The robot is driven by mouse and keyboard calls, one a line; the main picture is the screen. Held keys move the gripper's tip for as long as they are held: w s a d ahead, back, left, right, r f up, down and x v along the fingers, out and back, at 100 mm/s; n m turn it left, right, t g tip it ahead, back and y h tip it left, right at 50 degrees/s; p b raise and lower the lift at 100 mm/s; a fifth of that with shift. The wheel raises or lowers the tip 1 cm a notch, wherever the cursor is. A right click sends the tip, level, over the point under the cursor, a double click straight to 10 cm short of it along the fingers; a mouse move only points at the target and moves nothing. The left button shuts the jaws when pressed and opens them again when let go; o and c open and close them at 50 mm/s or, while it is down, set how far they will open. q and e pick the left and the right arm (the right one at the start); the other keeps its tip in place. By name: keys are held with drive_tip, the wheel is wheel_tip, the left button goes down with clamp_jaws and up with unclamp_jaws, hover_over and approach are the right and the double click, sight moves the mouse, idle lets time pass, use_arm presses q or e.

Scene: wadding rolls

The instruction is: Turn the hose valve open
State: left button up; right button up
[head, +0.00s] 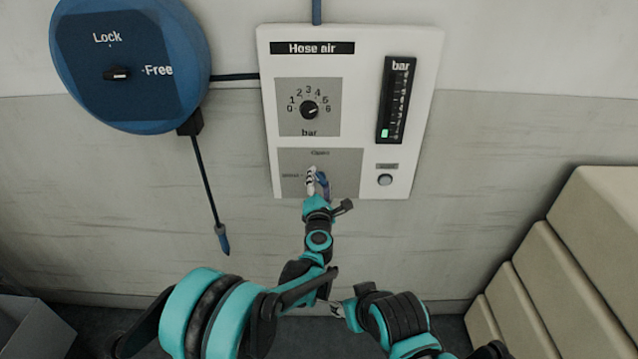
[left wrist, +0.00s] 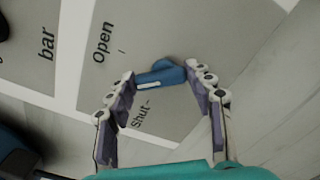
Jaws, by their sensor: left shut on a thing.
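The grey valve plate with Open and Shut labels (head: 345,160) is at the bottom of the white hose air panel (head: 430,60). My left gripper (head: 318,182) is at this plate and covers most of the valve handle in the head view. In the left wrist view the blue valve handle (left wrist: 163,73) lies between the fingers of my left gripper (left wrist: 160,88), which is shut on it. The handle has a white mark near its Shut-label side; its exact angle is hard to tell. My right gripper (head: 336,309) shows only in part, low in the head view, below the panel.
The panel also carries a pressure knob (head: 310,110), a bar gauge (head: 396,100) with a low green light, and a round button (head: 385,180). A blue Lock/Free reel (head: 150,40) with a hanging hose is at the left. Beige blocks (head: 590,250) stand at the right.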

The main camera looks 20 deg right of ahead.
use_arm(q)
drive_tip(key=m, duration=0.3)
drive_tip(key=shift+d+m, duration=0.1)
drive_tip(key=shift+m, duration=2.1)
drive_tip(key=shift+s+d, duration=0.1)
drive_tip(key=o, duration=1.1)
drive_tip(key=shift+o, duration=0.2)
drive_tip(key=v, duration=1.2)
